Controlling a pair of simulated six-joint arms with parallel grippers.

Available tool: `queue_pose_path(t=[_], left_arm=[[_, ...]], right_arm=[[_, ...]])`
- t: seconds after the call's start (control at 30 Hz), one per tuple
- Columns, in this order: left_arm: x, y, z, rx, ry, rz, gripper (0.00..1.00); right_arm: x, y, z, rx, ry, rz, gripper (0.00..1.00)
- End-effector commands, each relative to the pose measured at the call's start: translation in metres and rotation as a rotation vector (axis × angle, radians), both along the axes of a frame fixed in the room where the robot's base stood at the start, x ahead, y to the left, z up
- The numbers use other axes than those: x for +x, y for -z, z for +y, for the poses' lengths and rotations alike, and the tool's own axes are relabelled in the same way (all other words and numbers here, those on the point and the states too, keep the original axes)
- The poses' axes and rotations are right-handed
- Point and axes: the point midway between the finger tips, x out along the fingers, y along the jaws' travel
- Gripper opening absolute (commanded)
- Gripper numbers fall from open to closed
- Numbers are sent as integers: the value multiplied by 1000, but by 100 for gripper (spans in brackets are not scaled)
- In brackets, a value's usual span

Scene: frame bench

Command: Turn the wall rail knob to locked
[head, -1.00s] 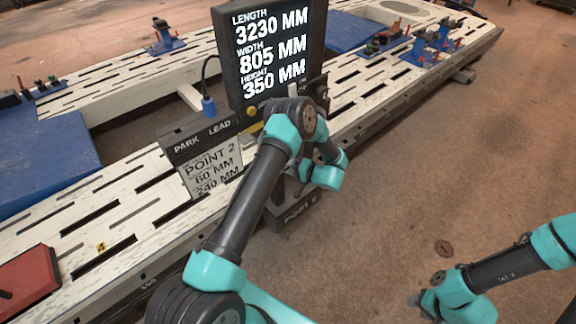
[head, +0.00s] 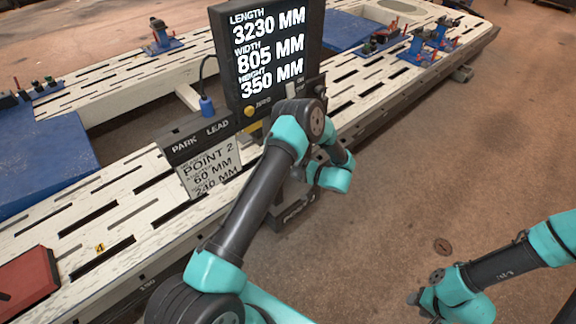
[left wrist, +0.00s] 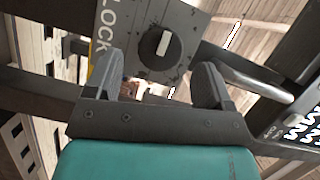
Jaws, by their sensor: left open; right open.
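The wall rail knob (left wrist: 161,47) is a dark round dial with a white pointer bar, seen in the left wrist view on a grey plate. White letters reading LOCK (left wrist: 103,35) run along the plate to its left. The pointer bar stands nearly upright in that picture and does not point at the letters. My left gripper (left wrist: 157,78) is open, its two fingers either side of the knob in the picture, apart from it and empty. In the head view my left arm hides the knob and left gripper. My right gripper (head: 422,301) is open and empty over the floor.
A black display (head: 267,60) stands on the slotted white bench frame (head: 120,185). A smaller park and lead board (head: 208,160) with a blue plug (head: 207,106) stands beside it. A red box (head: 25,283) lies at lower left.

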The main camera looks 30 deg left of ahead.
Motion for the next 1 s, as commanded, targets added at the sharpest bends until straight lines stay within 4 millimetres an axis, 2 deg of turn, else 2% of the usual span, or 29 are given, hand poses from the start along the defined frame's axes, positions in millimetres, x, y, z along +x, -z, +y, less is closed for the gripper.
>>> queue_pose_path(t=[0.1, 0.6, 0.8, 1.0], left_arm=[[2, -2, -24, 0, 4, 0, 76], [7, -8, -117, 0, 3, -1, 76], [8, -10, -136, 0, 1, -1, 76], [8, -10, -139, 0, 1, -1, 76]], right_arm=[[0, 0, 0, 0, 0, 0, 44], [0, 0, 0, 0, 0, 0, 44], [0, 0, 0, 0, 0, 0, 44], [0, 0, 0, 0, 0, 0, 44]])
